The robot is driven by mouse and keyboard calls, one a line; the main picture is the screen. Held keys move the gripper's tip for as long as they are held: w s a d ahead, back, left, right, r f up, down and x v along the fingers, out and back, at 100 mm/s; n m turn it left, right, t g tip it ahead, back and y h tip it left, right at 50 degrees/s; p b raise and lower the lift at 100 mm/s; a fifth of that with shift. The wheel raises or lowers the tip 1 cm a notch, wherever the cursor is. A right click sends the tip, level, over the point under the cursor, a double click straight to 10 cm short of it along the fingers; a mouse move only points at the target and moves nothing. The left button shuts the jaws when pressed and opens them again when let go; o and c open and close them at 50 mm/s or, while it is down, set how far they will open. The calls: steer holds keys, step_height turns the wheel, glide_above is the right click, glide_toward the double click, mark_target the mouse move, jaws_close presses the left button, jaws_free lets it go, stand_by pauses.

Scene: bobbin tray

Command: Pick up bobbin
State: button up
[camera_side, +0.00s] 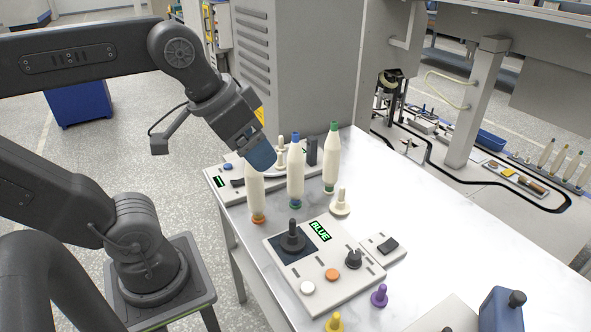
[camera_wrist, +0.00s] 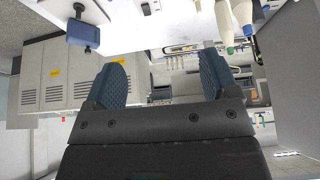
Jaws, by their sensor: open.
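Three cream bobbins stand upright on the white table. The left one (camera_side: 257,196) has an orange base, the middle one (camera_side: 296,178) a blue top, and the right one (camera_side: 331,160) a green top. My gripper (camera_side: 262,158) overlaps the upper part of the left bobbin in the side view and hides its top. In the wrist view my gripper (camera_wrist: 164,72) is open, with nothing between its fingers. A green-tipped bobbin (camera_wrist: 224,25) and a blue-tipped bobbin (camera_wrist: 243,14) show at its upper right, apart from the fingers.
A control box (camera_side: 330,272) with a joystick and a display reading "BLUE" stands in front of the bobbins. Another control panel (camera_side: 228,178) lies behind them. Yellow (camera_side: 335,322) and purple (camera_side: 379,296) pegs stand near the front.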

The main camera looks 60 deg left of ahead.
steer(key=w+a+f+m+g+y, duration=0.2)
steer(key=a+m+y, duration=0.1)
steer(key=a, duration=0.1)
steer(key=m+t+y, duration=0.3)
steer(key=m+y, duration=1.1)
steer(key=m, duration=0.6)
glide_above(297, 182)
steer(key=shift+n, duration=0.4)
steer(key=f, duration=1.7)
steer(key=shift+s+d, duration=0.15)
steer(key=shift+d, duration=0.2)
steer(key=shift+f, duration=1.45)
step_height(297, 182, down, 5)
steer(key=shift+a+r, duration=0.15)
steer(key=shift+w+a+r, duration=0.15)
steer(key=shift+w+a, duration=0.1)
steer(key=shift+a, duration=0.45)
steer(key=shift+w+a, duration=0.3)
steer(key=shift+a, duration=0.25)
steer(key=shift+c, duration=0.2)
